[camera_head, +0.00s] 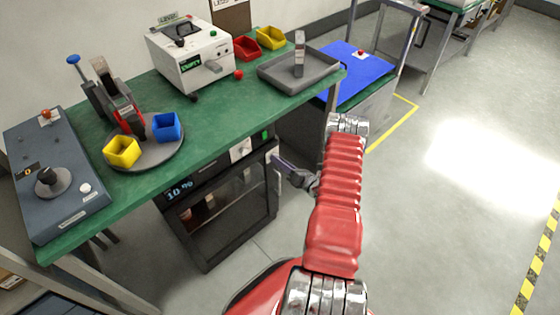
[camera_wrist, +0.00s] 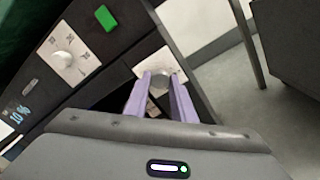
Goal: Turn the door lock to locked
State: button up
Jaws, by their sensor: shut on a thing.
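The door lock (camera_wrist: 158,65) is a pale plate with a round silver knob, at the upper right edge of the dark oven's door. In the wrist view my gripper (camera_wrist: 160,82) has its two purple fingers on either side of this knob, shut on it. The fingers hide part of the knob, and I cannot tell which way it is turned. In the head view my gripper (camera_head: 280,162) reaches the oven's right front edge from the right, and the lock is mostly hidden there. The oven (camera_head: 225,215) has a dark glass door, which looks closed.
A second knob on a white plate (camera_wrist: 72,50) sits left of the lock, near a green indicator (camera_wrist: 105,18) and a "10 %" display (camera_head: 180,189). The green bench (camera_head: 215,130) overhangs the oven. Open floor (camera_head: 440,220) lies to the right.

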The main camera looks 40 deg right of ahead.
jog(key=shift+d, duration=0.15)
jog(key=shift+n+g+h, duration=0.15)
jog(key=shift+n+h, duration=0.15)
jog(key=shift+n, duration=3.9)
jog(key=shift+n+g+h, duration=0.15)
jog(key=shift+n+h, duration=0.15)
jog(key=shift+n, duration=3.9)
jog(key=o, duration=1.1)
jog(key=shift+c, duration=0.2)
